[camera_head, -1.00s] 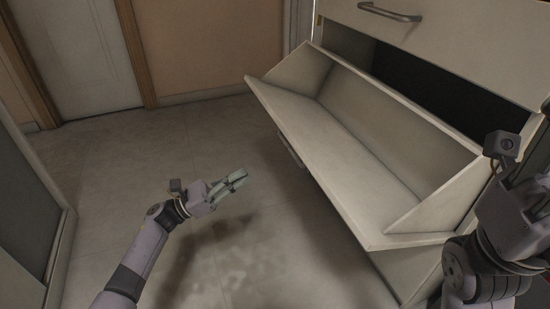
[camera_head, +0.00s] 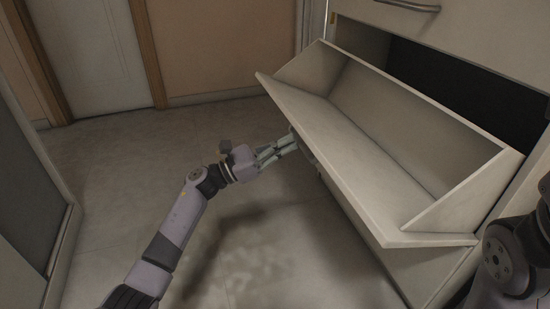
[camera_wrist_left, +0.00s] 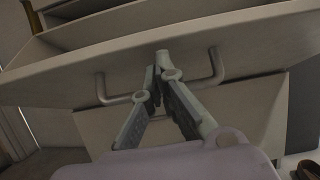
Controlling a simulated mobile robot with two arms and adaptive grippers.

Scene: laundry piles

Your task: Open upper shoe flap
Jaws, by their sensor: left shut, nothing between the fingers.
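The shoe flap (camera_head: 375,170) of the white cabinet is tilted far out, and its empty inside shows in the head view. In the left wrist view the front of the flap (camera_wrist_left: 255,50) fills the upper part, with a metal bar handle (camera_wrist_left: 122,99) on it. My left gripper (camera_head: 292,142) is at the outer face of the flap, near the handle. In the left wrist view its fingers (camera_wrist_left: 160,72) are shut and empty, in front of the handle's middle. I cannot tell whether they touch it. Only part of my right arm shows at the right edge; its fingers are hidden.
A drawer front with a handle (camera_head: 408,5) is above the flap. The cabinet's lower front (camera_head: 425,270) is below it. The floor (camera_head: 130,180) to the left is clear, with a door (camera_head: 80,60) behind and a dark panel (camera_head: 30,185) at the far left.

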